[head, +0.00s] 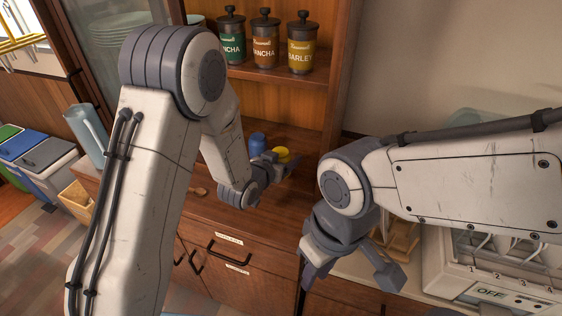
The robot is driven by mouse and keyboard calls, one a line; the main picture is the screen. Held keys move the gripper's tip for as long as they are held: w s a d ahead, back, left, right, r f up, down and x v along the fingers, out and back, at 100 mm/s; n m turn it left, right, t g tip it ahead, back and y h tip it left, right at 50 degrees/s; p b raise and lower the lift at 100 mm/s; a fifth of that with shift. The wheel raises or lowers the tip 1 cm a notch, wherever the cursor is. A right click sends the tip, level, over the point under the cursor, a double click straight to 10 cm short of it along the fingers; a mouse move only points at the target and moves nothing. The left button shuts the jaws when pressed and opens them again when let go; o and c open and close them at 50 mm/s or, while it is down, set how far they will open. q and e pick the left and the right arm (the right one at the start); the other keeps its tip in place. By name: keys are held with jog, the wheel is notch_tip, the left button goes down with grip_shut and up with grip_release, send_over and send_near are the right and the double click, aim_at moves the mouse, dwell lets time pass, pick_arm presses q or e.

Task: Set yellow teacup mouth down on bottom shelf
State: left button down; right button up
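The yellow teacup (282,154) shows as a small yellow patch at the cabinet's lower level, largely hidden by my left gripper. Its mouth direction cannot be made out. My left gripper (278,168) is at the cup, its fingers in front of and beside it. I cannot tell whether they are closed on it. The wooden surface of the bottom shelf (305,138) lies below the shelf with jars. My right gripper (350,272) is open and empty, in front of the counter, to the right of and nearer than the cup.
A blue cup (257,144) stands just left of the yellow teacup. Several labelled jars (265,40) stand on the shelf above. A small wooden item (198,192) lies on the counter.

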pick_arm(q)
jog(key=p, duration=0.1)
send_over(293, 157)
jog(key=shift+w, duration=0.2)
jog(key=shift+f+b, duration=0.45)
jog(key=shift+f, duration=0.2)
jog(key=shift+f+b, duration=0.5)
jog(key=shift+f, duration=0.05)
jog(key=shift+f+b, duration=0.4)
jog(key=shift+f, duration=0.05)
grip_release()
jog(key=shift+r, duration=0.1)
jog(key=shift+s, duration=0.1)
jog(key=b+v, duration=0.1)
jog(key=v, duration=0.9)
jog(key=shift+s+a, duration=0.15)
